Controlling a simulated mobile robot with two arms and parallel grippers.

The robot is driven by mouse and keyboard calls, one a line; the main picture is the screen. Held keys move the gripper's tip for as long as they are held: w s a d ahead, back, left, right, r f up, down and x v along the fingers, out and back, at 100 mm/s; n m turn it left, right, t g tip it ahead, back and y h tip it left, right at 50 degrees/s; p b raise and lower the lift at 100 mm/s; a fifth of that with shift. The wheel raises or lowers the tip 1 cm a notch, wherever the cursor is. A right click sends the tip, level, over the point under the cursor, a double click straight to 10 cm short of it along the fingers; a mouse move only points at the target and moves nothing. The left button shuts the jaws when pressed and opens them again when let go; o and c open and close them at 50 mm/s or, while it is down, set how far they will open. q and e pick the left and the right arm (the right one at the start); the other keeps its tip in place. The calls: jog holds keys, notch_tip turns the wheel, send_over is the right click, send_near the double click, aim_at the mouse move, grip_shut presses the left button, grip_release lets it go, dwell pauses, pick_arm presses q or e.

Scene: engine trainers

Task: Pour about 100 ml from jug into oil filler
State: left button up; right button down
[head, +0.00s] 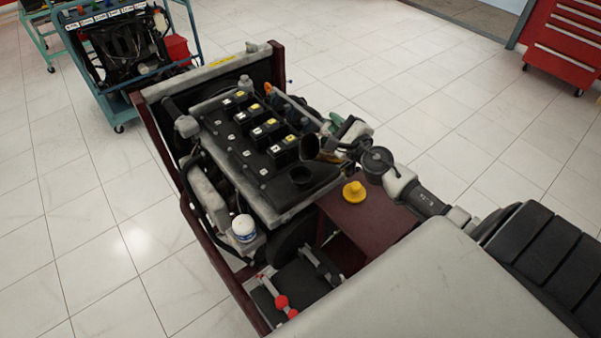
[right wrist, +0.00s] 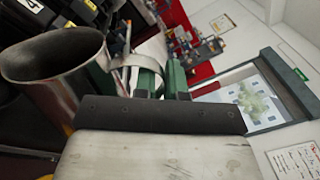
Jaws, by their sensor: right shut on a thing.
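My right gripper (head: 350,146) is shut on the jug's handle. In the right wrist view, the jug (right wrist: 70,72) shows its wide mouth, and the green fingers of my right gripper (right wrist: 163,80) close at its curved handle (right wrist: 126,66). I see no stream of oil, and the oil level inside the jug cannot be made out. My left gripper is not in view.
A yellow cap (head: 354,191) sits on the dark red platform (head: 368,218) right of the filler. A white canister (head: 244,228) is at the engine's lower left. A second engine stand (head: 125,50) and a red tool cabinet (head: 566,45) stand beyond. Tiled floor around is clear.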

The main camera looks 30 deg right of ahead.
jog(key=shift+a+f+n+p, duration=0.1)
jog(key=shift+a+n+p, duration=0.1)
jog(key=shift+a+n, duration=0.45)
jog(key=shift+a+n+p, duration=0.15)
jog(key=shift+a+n, duration=0.15)
jog(key=shift+n, duration=0.65)
dwell(3.5)
jog(key=shift+a+r+n+p, duration=0.2)
jog(key=shift+a+n+p, duration=0.2)
jog(key=shift+p, duration=0.1)
dwell(1.2)
jog(key=shift+d+f+m+b, duration=0.45)
jog(key=shift+f+b, duration=0.2)
jog(key=shift+b, duration=0.3)
jog(key=d+m, duration=0.1)
jog(key=m, duration=0.1)
jog(key=d+r+m, duration=0.1)
jog(key=d+m, duration=0.1)
jog(key=shift+m, duration=0.25)
jog(key=shift+r, duration=0.1)
jog(key=shift+a, duration=0.1)
